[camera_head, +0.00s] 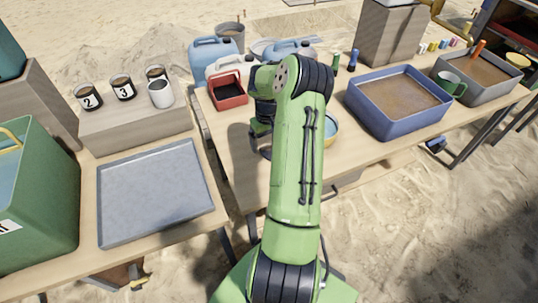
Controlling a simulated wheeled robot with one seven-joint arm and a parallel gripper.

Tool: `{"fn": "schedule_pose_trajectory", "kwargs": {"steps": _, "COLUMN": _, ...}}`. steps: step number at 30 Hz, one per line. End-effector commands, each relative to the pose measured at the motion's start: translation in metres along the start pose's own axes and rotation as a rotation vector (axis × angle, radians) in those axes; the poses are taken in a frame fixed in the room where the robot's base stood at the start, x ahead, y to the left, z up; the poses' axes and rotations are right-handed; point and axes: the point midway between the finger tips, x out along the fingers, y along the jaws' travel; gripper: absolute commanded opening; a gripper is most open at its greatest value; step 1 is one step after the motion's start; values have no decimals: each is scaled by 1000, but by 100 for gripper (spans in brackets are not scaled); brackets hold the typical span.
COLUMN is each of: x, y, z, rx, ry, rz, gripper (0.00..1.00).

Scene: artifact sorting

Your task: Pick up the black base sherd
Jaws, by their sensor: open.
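I cannot make out the black base sherd in the head view; it may be hidden behind my arm or too small to tell. My green arm stands in the middle of the picture and bends down over the table. My gripper (265,152) shows only as a small dark part below the wrist, left of the arm, low over the wooden table (242,170). It is open, but most of it is hidden by my arm, and I cannot tell what lies beneath it.
A red tray (243,101) with a dark inside stands left of my wrist. A yellow-rimmed bowl (331,128) is partly hidden at right. A blue tub (376,124) and a grey tub (492,95) hold brown matter. An empty grey tray (155,190) and numbered cups (124,88) are left.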

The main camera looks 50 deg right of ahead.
Motion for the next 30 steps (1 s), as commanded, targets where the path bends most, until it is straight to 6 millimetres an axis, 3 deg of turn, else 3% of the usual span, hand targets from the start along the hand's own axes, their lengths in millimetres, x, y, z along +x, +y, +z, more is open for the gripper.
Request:
{"fn": "schedule_pose_trajectory", "kwargs": {"steps": 2, "x": 18, "y": 0, "z": 0, "rx": 1, "ry": -3, "rz": -2, "gripper": 90}}
{"fn": "schedule_pose_trajectory", "kwargs": {"steps": 8, "x": 19, "y": 0, "z": 0, "rx": 0, "ry": 0, "rz": 0, "gripper": 90}}
{"fn": "schedule_pose_trajectory", "kwargs": {"steps": 20, "x": 18, "y": 0, "z": 0, "rx": 0, "ry": 0, "rz": 0, "gripper": 32}}
{"fn": "schedule_pose_trajectory", "kwargs": {"steps": 26, "x": 18, "y": 0, "z": 0, "rx": 0, "ry": 0, "rz": 0, "gripper": 30}}
{"fn": "schedule_pose_trajectory", "kwargs": {"steps": 30, "x": 0, "y": 0, "z": 0, "rx": 1, "ry": 1, "rz": 3, "gripper": 30}}
